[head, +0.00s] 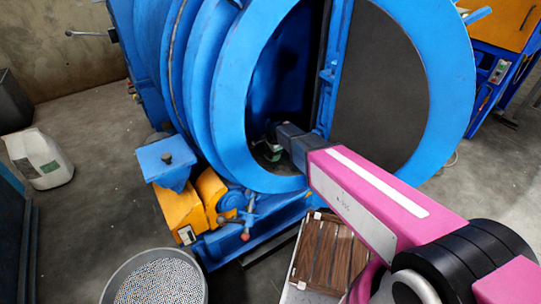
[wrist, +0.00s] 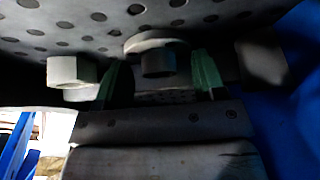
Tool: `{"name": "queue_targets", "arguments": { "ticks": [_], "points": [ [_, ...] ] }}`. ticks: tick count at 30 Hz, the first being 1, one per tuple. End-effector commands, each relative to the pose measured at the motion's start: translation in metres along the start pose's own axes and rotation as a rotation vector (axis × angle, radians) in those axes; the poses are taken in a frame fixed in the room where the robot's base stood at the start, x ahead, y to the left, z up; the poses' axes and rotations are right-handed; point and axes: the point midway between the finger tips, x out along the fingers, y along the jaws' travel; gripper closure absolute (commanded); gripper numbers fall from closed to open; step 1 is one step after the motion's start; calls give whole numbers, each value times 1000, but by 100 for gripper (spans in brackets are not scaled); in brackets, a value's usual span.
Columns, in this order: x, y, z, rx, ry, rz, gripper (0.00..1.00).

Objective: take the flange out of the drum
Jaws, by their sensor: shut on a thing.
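The drum (head: 228,120) is a large blue machine with a round opening facing me. My arm reaches in through the opening, and my gripper (head: 270,150) is small and dark inside its lower left. In the wrist view, the two green fingers of my gripper (wrist: 160,80) stand on either side of the flange (wrist: 155,44), a pale disc with a dark round hub. My gripper is shut on it; the exact contact is too dark to see. The flange cannot be made out in the head view.
In the wrist view, a pale round-edged part (wrist: 72,72) lies left of the fingers and a dark block (wrist: 262,60) right. The perforated drum wall is close. In the head view, a bowl of pellets (head: 160,280) and a brown-slatted crate (head: 328,256) stand below the opening.

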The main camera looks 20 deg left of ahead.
Motion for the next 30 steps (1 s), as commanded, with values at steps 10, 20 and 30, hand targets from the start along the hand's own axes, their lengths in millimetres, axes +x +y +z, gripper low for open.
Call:
{"name": "queue_targets", "arguments": {
  "ticks": [10,20,30],
  "points": [
    [-38,-6,0,0,1,-3,66],
    [-87,-16,0,0,0,-2,66],
    [-99,-18,0,0,0,0,66]
  ]
}}
